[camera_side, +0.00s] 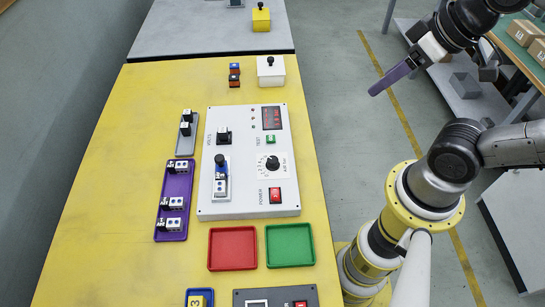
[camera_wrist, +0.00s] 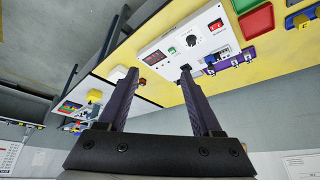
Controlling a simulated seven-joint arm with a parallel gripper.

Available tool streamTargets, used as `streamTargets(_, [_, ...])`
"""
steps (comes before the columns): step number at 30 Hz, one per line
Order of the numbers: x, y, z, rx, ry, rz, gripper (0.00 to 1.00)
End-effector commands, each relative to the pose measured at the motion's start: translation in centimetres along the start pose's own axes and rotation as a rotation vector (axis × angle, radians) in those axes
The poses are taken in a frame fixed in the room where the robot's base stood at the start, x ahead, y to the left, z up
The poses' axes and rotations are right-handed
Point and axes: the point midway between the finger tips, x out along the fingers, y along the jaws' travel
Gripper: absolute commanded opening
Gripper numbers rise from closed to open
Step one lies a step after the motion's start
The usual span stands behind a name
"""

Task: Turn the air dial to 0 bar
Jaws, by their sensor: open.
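The air dial is a round black knob (camera_side: 272,163) on a white scale plate, on the right part of the white control panel (camera_side: 237,120). Its white mark is too small to read for certain. The dial also shows in the wrist view (camera_wrist: 191,41). My gripper (camera_side: 372,94) is up at the right, over the floor beyond the table's right edge, well apart from the dial. In the wrist view its two purple fingers (camera_wrist: 160,72) stand wide apart with nothing between them.
Red (camera_side: 232,230) and green (camera_side: 311,244) trays lie in front. A purple tray (camera_side: 161,227) holds parts at left. Yellow table is clear at far left.

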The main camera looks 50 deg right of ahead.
Motion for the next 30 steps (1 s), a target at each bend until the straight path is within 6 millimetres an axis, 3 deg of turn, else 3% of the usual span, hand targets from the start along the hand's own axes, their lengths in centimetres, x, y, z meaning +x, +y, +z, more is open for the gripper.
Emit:
streamTargets(5, [-0.3, 0.0, -0.7, 0.157, 0.021, -0.002, 0.67])
streamTargets(9, [-0.6, -0.1, -2.8, 0.357, 0.037, -0.01, 0.67])
streamTargets(14, [0.7, -1.0, -5.9, 0.575, -0.011, -0.016, 0.67])
streamTargets(20, [4.5, -3.1, -9.7, 0.8, -0.118, 0.007, 0.67])
streamTargets(24, [8.5, -5.3, -11.6, 0.913, -0.209, 0.052, 0.67])
streamTargets(30, [14.9, -8.8, -11.9, 0.953, -0.337, 0.14, 0.67])
